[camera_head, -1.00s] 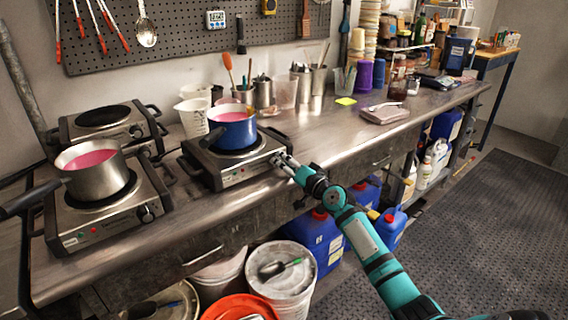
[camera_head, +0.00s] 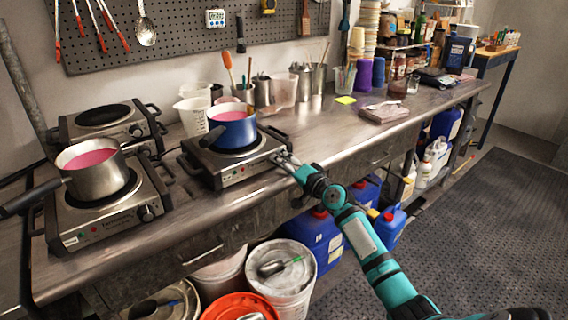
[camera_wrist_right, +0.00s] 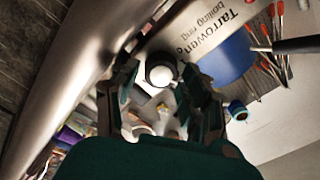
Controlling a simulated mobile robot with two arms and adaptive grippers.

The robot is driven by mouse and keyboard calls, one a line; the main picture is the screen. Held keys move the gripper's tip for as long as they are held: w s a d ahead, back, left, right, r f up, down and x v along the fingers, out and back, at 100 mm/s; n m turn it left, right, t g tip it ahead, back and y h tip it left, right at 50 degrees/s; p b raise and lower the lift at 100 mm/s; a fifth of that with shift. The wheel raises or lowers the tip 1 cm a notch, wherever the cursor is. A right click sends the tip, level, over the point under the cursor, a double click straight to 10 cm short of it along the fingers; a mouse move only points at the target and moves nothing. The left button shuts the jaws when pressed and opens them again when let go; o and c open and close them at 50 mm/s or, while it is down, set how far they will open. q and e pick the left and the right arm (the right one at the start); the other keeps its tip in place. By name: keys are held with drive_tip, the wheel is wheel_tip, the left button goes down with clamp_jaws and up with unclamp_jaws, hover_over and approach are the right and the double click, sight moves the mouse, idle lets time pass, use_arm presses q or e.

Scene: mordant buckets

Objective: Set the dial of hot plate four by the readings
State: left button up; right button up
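The hot plate (camera_head: 213,174) at the front right of the group carries a blue pot (camera_head: 236,136) of pink liquid. My right gripper (camera_head: 284,160) is at the right end of its front panel. In the right wrist view, a round pale dial (camera_wrist_right: 160,74) sits between the two fingers of my right gripper (camera_wrist_right: 163,92). The fingers look apart, with a gap on each side of the dial. The plate's lettering reads "Tarrowen boiling ring"; its number, the dial marks and any readings are illegible. My left gripper is out of view.
Another hot plate (camera_head: 75,226) at the left holds a steel pot (camera_head: 98,178) of pink liquid; its handle sticks out left. An empty hot plate (camera_head: 75,127) stands behind. White jugs (camera_head: 193,118) stand behind the blue pot. A small timer (camera_head: 215,18) hangs on the pegboard. Buckets stand below.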

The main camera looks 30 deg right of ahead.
drive_tip(key=shift+o, duration=0.7)
drive_tip(key=s, duration=1.2)
drive_tip(key=shift+d, duration=0.45)
